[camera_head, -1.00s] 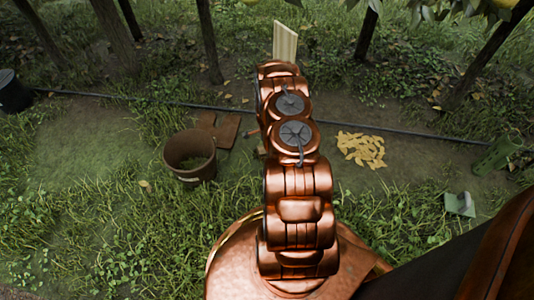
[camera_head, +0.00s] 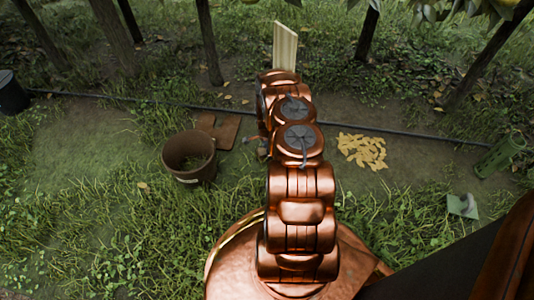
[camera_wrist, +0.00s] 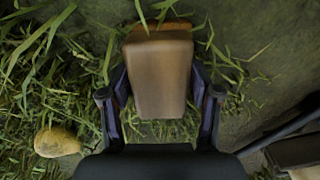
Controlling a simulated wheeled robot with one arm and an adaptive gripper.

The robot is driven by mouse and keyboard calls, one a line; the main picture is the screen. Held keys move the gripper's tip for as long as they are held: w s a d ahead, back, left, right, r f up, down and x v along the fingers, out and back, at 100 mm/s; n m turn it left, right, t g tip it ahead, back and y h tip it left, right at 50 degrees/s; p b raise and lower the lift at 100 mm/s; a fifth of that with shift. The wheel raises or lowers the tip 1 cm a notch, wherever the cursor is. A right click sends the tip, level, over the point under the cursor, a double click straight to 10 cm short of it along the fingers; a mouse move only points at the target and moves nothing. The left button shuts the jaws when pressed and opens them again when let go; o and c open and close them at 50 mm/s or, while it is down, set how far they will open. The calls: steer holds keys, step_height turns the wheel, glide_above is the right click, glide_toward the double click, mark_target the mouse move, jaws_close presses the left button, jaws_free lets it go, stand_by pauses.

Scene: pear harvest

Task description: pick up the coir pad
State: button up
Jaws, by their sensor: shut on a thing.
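In the wrist view, a brown block-shaped piece, which looks like the coir pad (camera_wrist: 161,80), is between the two dark fingers of my gripper (camera_wrist: 160,105). The fingers are shut on its sides. Its near face is smooth-looking and blurred, with an orange-tan part at its far end. Grass and bare soil lie behind it.
A brown bucket (camera_head: 189,157) stands left of my arm, with flat brown pieces (camera_head: 227,133) behind it. Yellow leaves (camera_head: 362,150) lie to the right. A black hose (camera_head: 400,131) crosses the ground, before the trees. A green cylinder (camera_head: 500,156) lies far right.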

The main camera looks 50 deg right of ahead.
steer(key=shift+c, duration=1.3)
steer(key=shift+r, duration=0.15)
steer(key=shift+r+p, duration=0.3)
steer(key=shift+r, duration=0.05)
steer(key=r, duration=0.1)
steer(key=r+p, duration=0.1)
steer(key=r, duration=0.1)
steer(key=shift+s+a+p, duration=0.25)
steer(key=shift+s+p, duration=0.15)
steer(key=s+a+p, duration=0.1)
steer(key=s+a, duration=0.1)
steer(key=s, duration=0.2)
steer(key=s+a+p, duration=0.2)
steer(key=s+a, duration=0.1)
steer(key=s, duration=0.1)
steer(key=s+a+r+p, duration=0.1)
steer(key=s+a, duration=0.2)
steer(key=s, duration=0.1)
steer(key=shift+s, duration=0.35)
